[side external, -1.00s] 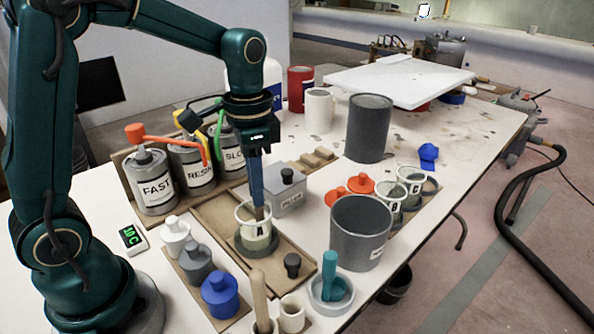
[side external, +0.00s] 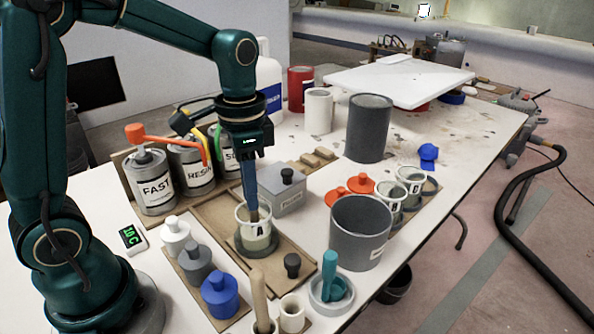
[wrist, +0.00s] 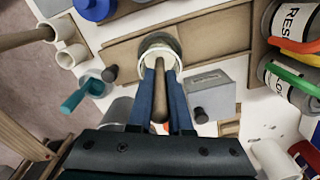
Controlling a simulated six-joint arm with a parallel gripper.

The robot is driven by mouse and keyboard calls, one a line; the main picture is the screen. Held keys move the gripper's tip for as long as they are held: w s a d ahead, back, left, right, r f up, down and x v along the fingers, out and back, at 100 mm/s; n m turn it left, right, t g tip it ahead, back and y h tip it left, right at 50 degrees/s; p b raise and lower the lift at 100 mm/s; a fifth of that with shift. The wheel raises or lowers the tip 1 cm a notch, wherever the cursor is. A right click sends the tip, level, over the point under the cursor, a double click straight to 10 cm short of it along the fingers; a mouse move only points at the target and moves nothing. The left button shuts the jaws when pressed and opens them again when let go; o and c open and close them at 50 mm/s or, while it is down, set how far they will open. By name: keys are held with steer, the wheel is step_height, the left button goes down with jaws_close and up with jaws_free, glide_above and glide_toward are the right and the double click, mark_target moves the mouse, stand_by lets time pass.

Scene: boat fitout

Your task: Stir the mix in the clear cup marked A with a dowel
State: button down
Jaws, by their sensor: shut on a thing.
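The clear cup marked A (side external: 257,238) stands upright in a round grey holder (side external: 243,250) on a brown board. It holds a pale mix. My gripper (side external: 251,203) is above the cup, its blue fingers pointing down and shut on a wooden dowel (wrist: 159,92). In the wrist view the cup's rim (wrist: 139,69) shows beyond the fingertips. The dowel's tip is hidden.
FAST (side external: 155,185), RESIN and a third can stand behind left. A grey filler box (side external: 282,195) is close right of the cup. A small black-knobbed piece (side external: 292,264), lidded pots (side external: 219,295) and a large grey pot (side external: 360,235) are around. Free table lies at the far right.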

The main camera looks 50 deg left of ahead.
steer(key=shift+r, duration=3.95)
steer(key=shift+r, duration=0.1)
steer(key=shift+r, duration=1.9)
